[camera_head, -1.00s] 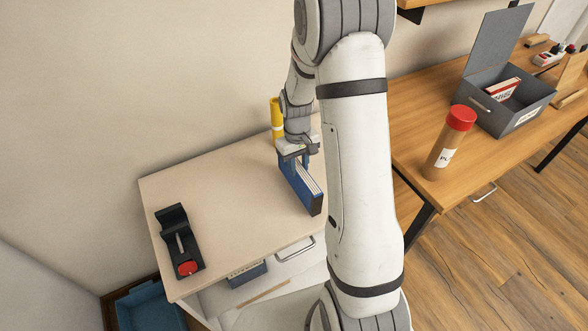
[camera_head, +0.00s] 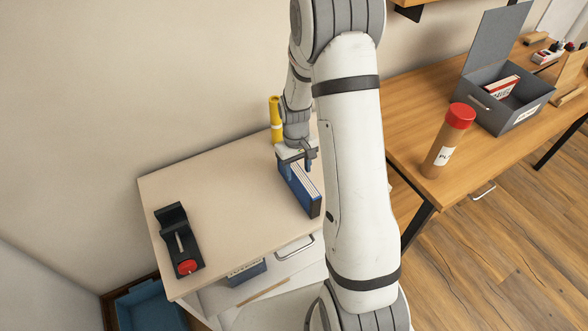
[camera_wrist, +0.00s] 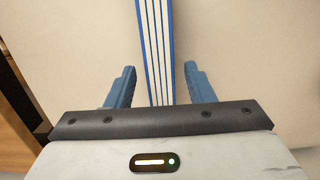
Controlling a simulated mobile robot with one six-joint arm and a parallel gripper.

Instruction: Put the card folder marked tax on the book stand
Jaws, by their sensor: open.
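A blue folder with white and blue striped edges (camera_head: 312,206) stands on the light cabinet top. No marking on it is readable, so I cannot tell if it is the tax folder. My gripper (camera_head: 297,163) is over its back part, open. In the wrist view the folder (camera_wrist: 157,40) runs between the two fingers of my gripper (camera_wrist: 158,76), with a gap on each side.
A black holder with a red part (camera_head: 172,225) sits at the cabinet's left. A yellow tube (camera_head: 276,112) stands behind my gripper. A red-capped tube (camera_head: 443,150) and an open grey box (camera_head: 520,117) stand on the wooden desk.

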